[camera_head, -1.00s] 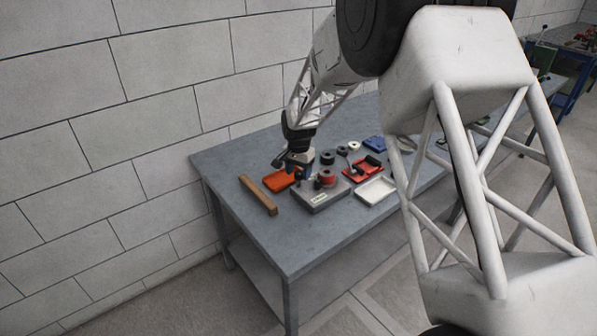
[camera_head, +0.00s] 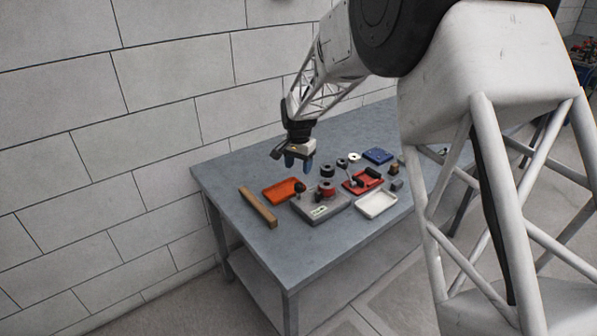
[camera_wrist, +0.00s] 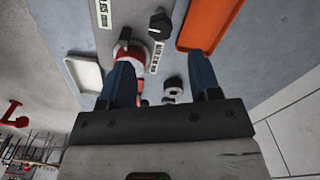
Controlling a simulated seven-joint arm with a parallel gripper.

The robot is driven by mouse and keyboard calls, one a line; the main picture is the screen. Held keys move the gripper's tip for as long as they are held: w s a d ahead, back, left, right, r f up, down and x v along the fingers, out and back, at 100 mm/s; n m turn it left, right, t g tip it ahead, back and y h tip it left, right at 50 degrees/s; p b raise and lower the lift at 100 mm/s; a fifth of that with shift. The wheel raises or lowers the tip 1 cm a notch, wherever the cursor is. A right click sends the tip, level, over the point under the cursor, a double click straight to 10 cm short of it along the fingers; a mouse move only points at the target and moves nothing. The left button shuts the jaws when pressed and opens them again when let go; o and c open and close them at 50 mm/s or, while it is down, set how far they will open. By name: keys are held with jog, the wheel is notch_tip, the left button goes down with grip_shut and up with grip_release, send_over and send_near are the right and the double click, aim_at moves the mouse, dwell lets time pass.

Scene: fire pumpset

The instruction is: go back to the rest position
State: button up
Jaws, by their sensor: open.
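My gripper (camera_head: 300,162) is open and empty, with its blue fingers pointing down above the back part of the workbench (camera_head: 240,215). In the wrist view its two blue fingers (camera_wrist: 163,82) are spread apart with nothing held between them. Below and in front of it is a grey box (camera_head: 320,207) with a label, a black knob (camera_head: 299,187) and a red round part (camera_head: 326,187). The box also shows at the top of the wrist view (camera_wrist: 150,55). The fingers are apart from the box in the head view.
An orange tray (camera_head: 283,190) and a wooden bar (camera_head: 258,208) lie left of the box. A white tray (camera_head: 377,204), a red tray (camera_head: 362,182), a blue tray (camera_head: 377,155) and several black and white rings lie to the right. A block wall (camera_head: 120,130) stands behind the bench.

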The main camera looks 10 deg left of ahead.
jog(key=shift+r, duration=0.1)
dwell(0.3)
jog(key=shift+s+d+r, duration=0.25)
jog(key=shift+d+r, duration=0.1)
jog(key=shift+r, duration=0.1)
jog(key=s+d+r+n+t, duration=0.1)
jog(key=s+d+r, duration=0.7)
jog(key=s+d, duration=0.15)
jog(key=s+d+r+n, duration=0.1)
jog(key=s+d+r, duration=0.6)
jog(key=s+d, duration=0.55)
jog(key=s, duration=0.6)
jog(key=s+d+n+t, duration=0.1)
jog(key=s+d, duration=0.3)
jog(key=s, duration=0.6)
jog(key=s+d+n, duration=0.1)
jog(key=s+d, duration=0.2)
jog(key=s, duration=0.7)
jog(key=shift+s+d+f+t, duration=0.15)
jog(key=shift+d+t, duration=0.1)
jog(key=shift+t, duration=0.05)
